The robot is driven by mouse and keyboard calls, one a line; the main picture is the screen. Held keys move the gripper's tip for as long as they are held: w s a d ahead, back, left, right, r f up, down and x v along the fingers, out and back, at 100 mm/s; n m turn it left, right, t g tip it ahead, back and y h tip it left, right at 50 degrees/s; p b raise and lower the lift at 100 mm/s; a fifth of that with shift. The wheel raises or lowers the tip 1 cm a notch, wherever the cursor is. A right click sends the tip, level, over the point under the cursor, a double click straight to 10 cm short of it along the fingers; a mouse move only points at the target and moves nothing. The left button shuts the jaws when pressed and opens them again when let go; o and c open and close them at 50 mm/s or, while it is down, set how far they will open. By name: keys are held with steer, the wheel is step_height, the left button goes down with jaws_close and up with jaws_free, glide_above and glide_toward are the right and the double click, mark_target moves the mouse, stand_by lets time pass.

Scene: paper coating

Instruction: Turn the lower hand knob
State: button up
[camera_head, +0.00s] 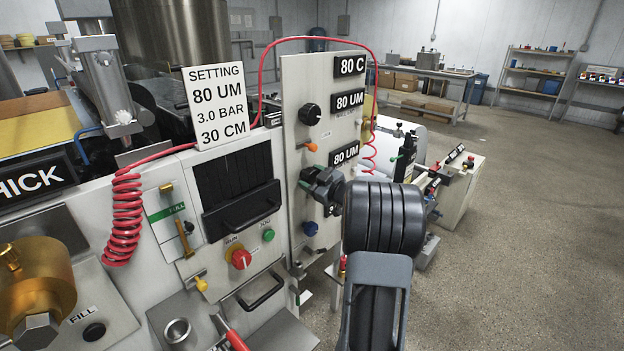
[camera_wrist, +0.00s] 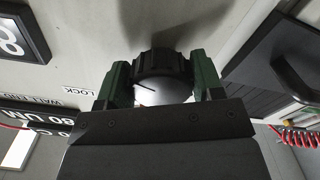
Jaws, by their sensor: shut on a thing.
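The lower hand knob (camera_wrist: 160,62) is black with a ridged rim and a pale round face carrying a dark line. It sits on the pale panel (camera_head: 296,75) in the wrist view. My gripper (camera_wrist: 160,80) has one green finger on each side of the knob and is shut on it. In the head view my gripper (camera_head: 320,188) is at the panel, below the upper black knob (camera_head: 311,114), and it hides most of the lower knob. Displays on the panel read 80 C (camera_head: 350,66), 80 UM (camera_head: 348,100) and 80 UM (camera_head: 345,153).
A red coiled hose (camera_head: 124,218) hangs at left. A setting sign (camera_head: 216,107) reads 80 UM, 3.0 BAR, 30 CM. Open floor (camera_head: 530,220) lies at right.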

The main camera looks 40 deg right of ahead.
steer(key=shift+c, duration=0.7)
steer(key=shift+r, duration=0.1)
steer(key=shift+p, duration=0.35)
steer(key=shift+r+m+p, duration=0.15)
steer(key=shift+m+p, duration=0.95)
steer(key=m+p, duration=0.2)
steer(key=p, duration=0.1)
steer(key=shift+a+m, duration=0.1)
steer(key=shift+m, duration=0.3)
steer(key=shift+m+p, duration=1.05)
steer(key=shift+m, duration=0.35)
steer(key=shift+f, duration=0.2)
